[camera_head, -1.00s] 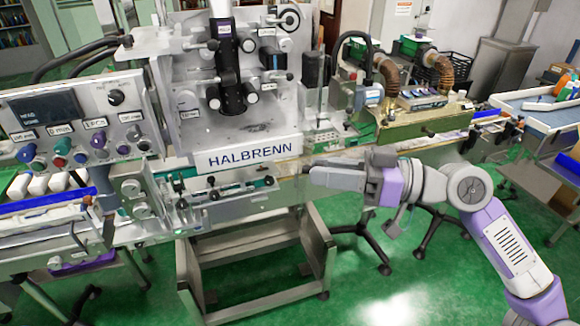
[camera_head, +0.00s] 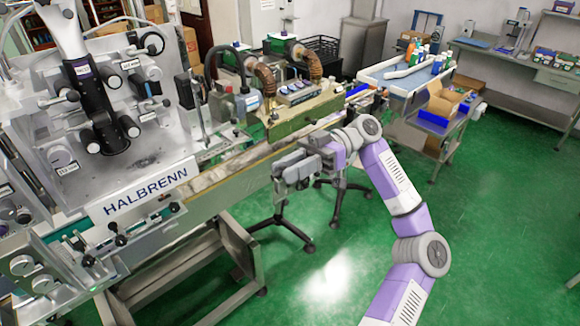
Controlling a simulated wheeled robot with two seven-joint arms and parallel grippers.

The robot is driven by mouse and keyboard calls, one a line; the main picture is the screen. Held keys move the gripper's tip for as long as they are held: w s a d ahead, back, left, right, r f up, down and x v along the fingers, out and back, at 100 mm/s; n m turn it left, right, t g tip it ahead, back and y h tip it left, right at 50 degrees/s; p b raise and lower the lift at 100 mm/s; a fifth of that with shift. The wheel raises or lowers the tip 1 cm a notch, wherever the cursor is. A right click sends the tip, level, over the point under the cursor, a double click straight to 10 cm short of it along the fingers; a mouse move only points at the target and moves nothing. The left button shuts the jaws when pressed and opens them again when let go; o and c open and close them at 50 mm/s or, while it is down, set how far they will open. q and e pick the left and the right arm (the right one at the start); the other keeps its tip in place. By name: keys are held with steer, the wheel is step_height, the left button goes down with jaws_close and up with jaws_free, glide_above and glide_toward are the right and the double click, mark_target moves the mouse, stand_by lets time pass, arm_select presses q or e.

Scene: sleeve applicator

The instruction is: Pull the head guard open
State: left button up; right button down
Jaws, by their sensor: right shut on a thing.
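The machine's head (camera_head: 105,120), with black and grey parts and knobs, stands at the left above a white plate (camera_head: 145,190) lettered HALBRENN. The head guard seems to be clear and its outline is hard to make out. My right gripper (camera_head: 280,176) is right of the plate's end, out in front of the conveyor rail. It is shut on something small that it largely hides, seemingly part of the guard. My left gripper is not in view.
The conveyor rail (camera_head: 235,175) runs behind my right gripper. A green-sided unit with brown hoses (camera_head: 265,78) stands on it. A stool's legs (camera_head: 283,225) are below the gripper. A blue cart (camera_head: 405,85) is farther right. Green floor (camera_head: 490,240) is open at the right.

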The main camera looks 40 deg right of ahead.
steer(key=shift+r, duration=0.15)
steer(key=c, duration=0.9)
jaws_free()
steer(key=shift+a, duration=0.1)
steer(key=d, duration=0.2)
steer(key=d+p, duration=0.1)
steer(key=d, duration=0.4)
steer(key=shift+s+d+p, duration=0.3)
steer(key=shift+s, duration=0.1)
